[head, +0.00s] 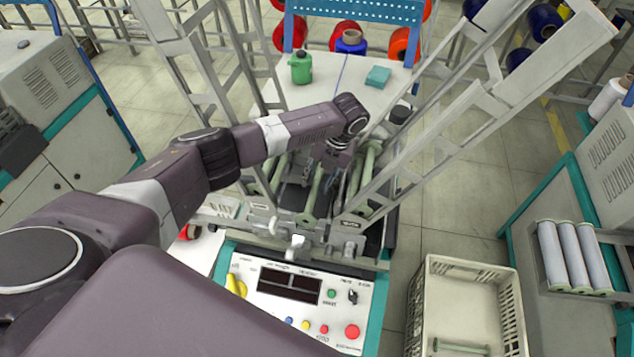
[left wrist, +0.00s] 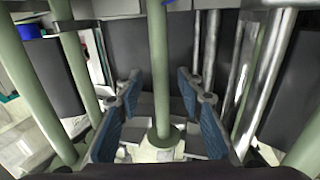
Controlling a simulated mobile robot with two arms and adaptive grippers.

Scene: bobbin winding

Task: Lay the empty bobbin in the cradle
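A pale green bare bobbin (head: 316,186) with a round flanged end lies among the machine's bars, between its two sloping grey frames. In the left wrist view the bobbin (left wrist: 160,75) runs lengthwise through the middle, its flange at the near end. My left gripper (head: 331,178) reaches down over it. In the left wrist view the blue finger pads of my left gripper (left wrist: 160,108) stand apart on either side of the bobbin, with clear gaps. Whether the bobbin rests in the cradle cannot be told; the arm and frames hide part of it. My right gripper is not in view.
Other green bars (left wrist: 65,80) and shiny metal rods flank the gripper closely. A control panel (head: 290,293) is at the front. A cream crate (head: 425,300) at the lower right holds another green bobbin (head: 460,347). A green bottle (head: 301,67) stands on the white table behind.

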